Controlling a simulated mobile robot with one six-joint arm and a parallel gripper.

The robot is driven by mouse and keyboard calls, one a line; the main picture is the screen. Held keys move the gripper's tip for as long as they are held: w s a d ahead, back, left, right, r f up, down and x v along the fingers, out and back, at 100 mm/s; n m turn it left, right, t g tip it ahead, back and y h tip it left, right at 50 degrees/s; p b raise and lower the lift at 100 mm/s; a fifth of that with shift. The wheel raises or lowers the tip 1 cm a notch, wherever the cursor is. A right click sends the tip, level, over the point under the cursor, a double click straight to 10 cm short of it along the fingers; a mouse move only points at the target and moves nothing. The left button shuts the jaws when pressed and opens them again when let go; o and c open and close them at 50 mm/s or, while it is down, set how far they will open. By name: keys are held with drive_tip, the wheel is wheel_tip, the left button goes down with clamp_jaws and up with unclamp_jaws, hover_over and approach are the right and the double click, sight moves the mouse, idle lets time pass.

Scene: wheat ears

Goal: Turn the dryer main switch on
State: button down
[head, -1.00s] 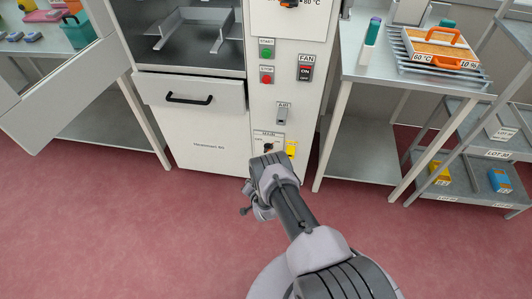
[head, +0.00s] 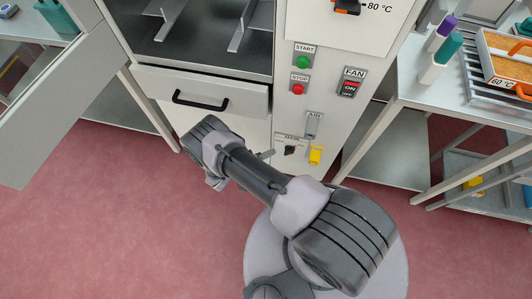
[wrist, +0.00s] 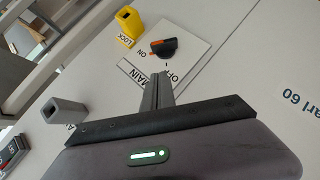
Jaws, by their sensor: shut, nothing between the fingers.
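The main switch (head: 290,150) is a black rotary knob with orange on it, on a pale plate low on the dryer's front panel. In the wrist view the knob (wrist: 166,48) shows above my fingertips, with ON and OFF lettering beside it. An orange end of the knob lies on the side toward ON; its exact angle is hard to judge. My gripper (wrist: 158,78) is shut and empty, a little short of the plate near the OFF lettering. In the head view my gripper (head: 267,154) points right, just left of the switch.
A yellow LOCK piece (head: 316,155) sits right beside the switch. The grey AIR lever (head: 312,125), the FAN switch (head: 350,88) and the red stop button (head: 299,88) are above. A drawer (head: 200,92) with a black handle is at left. A steel table (head: 440,95) stands right.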

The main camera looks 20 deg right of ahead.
sight(290, 153)
drive_tip(key=d+f+b, duration=0.1)
drive_tip(key=d, duration=0.1)
drive_tip(key=d+f, duration=0.2)
drive_tip(key=d+f+b, duration=0.1)
drive_tip(key=d, duration=0.1)
drive_tip(key=shift+d+f+b, duration=0.2)
drive_tip(key=shift+b, duration=0.15)
drive_tip(key=shift+s+d+f, duration=0.15)
drive_tip(key=shift+d+f, duration=0.05)
drive_tip(key=shift+d, duration=0.1)
drive_tip(key=shift+r, duration=0.1)
drive_tip(key=shift+s+d+r+p, duration=0.15)
drive_tip(key=shift+d+r+p, duration=0.1)
drive_tip(key=shift+p, duration=0.8)
drive_tip(key=shift+s+f+m+y+p, duration=0.1)
drive_tip(key=shift+m+y+p, duration=0.3)
drive_tip(key=shift+y+p, duration=0.15)
drive_tip(key=shift+s+d+f+p, duration=0.1)
drive_tip(key=shift+d+f+p, duration=0.05)
drive_tip(key=shift+p, duration=0.15)
drive_tip(key=shift+s+f, duration=0.1)
drive_tip(key=shift+f, duration=0.2)
